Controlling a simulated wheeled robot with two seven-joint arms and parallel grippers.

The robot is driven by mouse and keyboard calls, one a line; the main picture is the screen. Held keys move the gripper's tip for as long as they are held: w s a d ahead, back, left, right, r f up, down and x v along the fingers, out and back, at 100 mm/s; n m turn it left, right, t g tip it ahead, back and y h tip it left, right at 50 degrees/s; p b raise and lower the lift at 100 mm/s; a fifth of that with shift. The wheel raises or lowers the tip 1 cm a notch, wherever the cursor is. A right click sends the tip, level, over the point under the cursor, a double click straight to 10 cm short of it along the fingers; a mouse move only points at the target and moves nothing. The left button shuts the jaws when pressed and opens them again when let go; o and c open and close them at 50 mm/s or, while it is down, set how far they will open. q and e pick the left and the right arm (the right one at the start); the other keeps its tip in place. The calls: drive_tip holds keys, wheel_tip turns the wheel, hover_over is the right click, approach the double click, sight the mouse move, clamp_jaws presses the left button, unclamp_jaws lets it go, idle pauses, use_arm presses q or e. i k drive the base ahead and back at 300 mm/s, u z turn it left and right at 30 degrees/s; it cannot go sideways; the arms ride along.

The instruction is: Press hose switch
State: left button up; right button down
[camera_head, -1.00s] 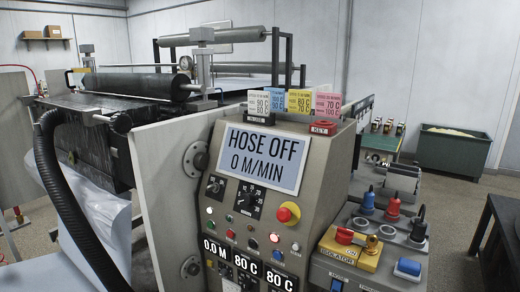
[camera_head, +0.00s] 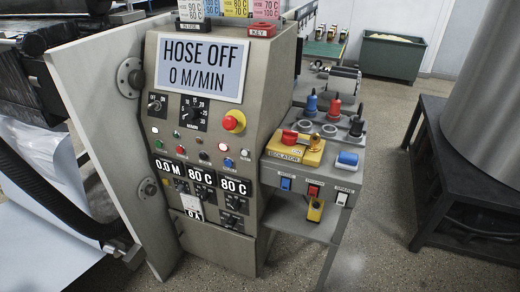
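The control cabinet has a display (camera_head: 200,67) reading "HOSE OFF" and "0 M/MIN". Below it are a black rotary switch (camera_head: 157,103) and a larger dial (camera_head: 194,112). On the side console, a blue rocker switch (camera_head: 286,183), a red rocker switch (camera_head: 313,191) and a white rocker switch (camera_head: 342,198) sit in a row on the front face. Their small labels are too blurred to read, so I cannot tell which one is the hose switch. Neither of my grippers is in view.
A red and yellow emergency button (camera_head: 233,121) sits right of the dials. A yellow isolator box (camera_head: 296,149) and a blue button (camera_head: 348,159) are on the console top. A dark stand (camera_head: 470,190) with a grey cylinder is at right. Floor between (camera_head: 375,220) is clear.

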sight(285, 183)
drive_tip(key=k, duration=0.5)
drive_tip(key=u, duration=1.55)
drive_tip(key=i, duration=0.8)
drive_tip(key=z, duration=1.45)
